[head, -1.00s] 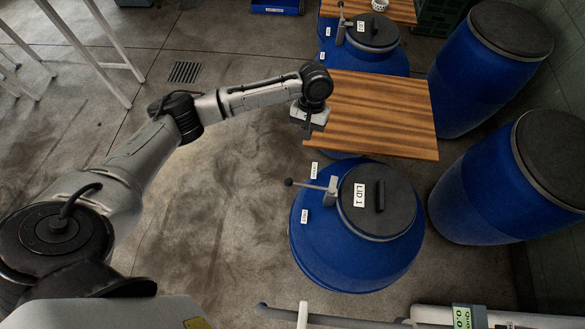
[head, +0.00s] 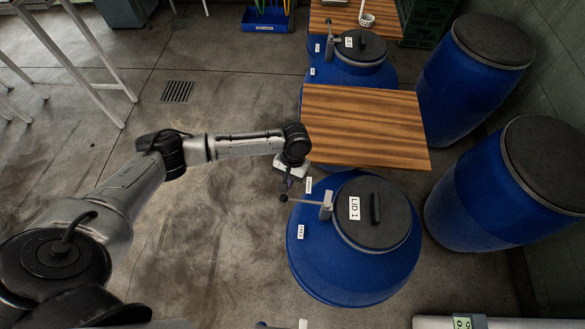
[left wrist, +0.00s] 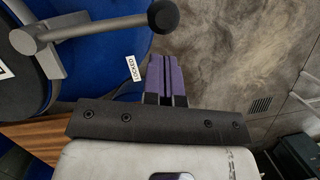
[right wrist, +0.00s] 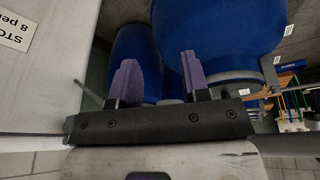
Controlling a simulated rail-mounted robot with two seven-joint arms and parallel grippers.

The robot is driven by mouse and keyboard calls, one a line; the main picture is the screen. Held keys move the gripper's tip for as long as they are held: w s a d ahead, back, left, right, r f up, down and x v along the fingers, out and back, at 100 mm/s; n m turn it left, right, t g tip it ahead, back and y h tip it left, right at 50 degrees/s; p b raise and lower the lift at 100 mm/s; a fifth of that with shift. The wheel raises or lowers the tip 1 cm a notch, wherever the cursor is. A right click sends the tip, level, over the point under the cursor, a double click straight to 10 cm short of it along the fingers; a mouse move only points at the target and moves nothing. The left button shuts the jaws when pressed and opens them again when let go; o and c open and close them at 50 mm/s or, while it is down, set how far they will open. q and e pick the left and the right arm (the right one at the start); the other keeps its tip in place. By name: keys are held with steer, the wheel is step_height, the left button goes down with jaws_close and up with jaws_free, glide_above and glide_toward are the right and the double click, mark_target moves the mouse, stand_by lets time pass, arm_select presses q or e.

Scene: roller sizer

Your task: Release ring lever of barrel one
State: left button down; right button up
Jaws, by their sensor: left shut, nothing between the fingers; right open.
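Barrel one (head: 340,285) is a blue drum with a dark lid (head: 398,225) marked "LID 1". Its ring lever (head: 303,203) is a grey bar with a black ball knob, pointing left from the lid's rim. In the left wrist view the lever (left wrist: 105,27) and its knob (left wrist: 163,17) lie just beyond my fingertips, beside a tag (left wrist: 130,68) that seems to read "LOCKED". My left gripper (left wrist: 166,62) is shut and empty; in the head view it (head: 285,185) is close to the knob. Contact cannot be told. My right gripper (right wrist: 160,75) is open and empty.
A wooden board (head: 365,120) lies just behind barrel one, near my left wrist. A second lidded barrel (head: 350,75) with its own lever stands farther back. Two tall blue barrels (head: 475,85) (head: 480,200) stand at the right. The floor at left is open around a drain (head: 177,92).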

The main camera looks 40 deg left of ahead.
mark_target(284, 195)
arm_select(q)
steer(key=shift+s+d+f, duration=0.15)
steer(key=shift+s+d, duration=0.05)
steer(key=shift+s, duration=0.45)
steer(key=s+n+p, duration=0.1)
steer(key=p, duration=0.2)
steer(key=s+d+p, duration=0.1)
steer(key=p, duration=0.3)
steer(key=shift+r+n, duration=0.2)
steer(key=shift+n, duration=0.2)
steer(key=shift+f+h, duration=0.15)
steer(key=shift+h, duration=0.15)
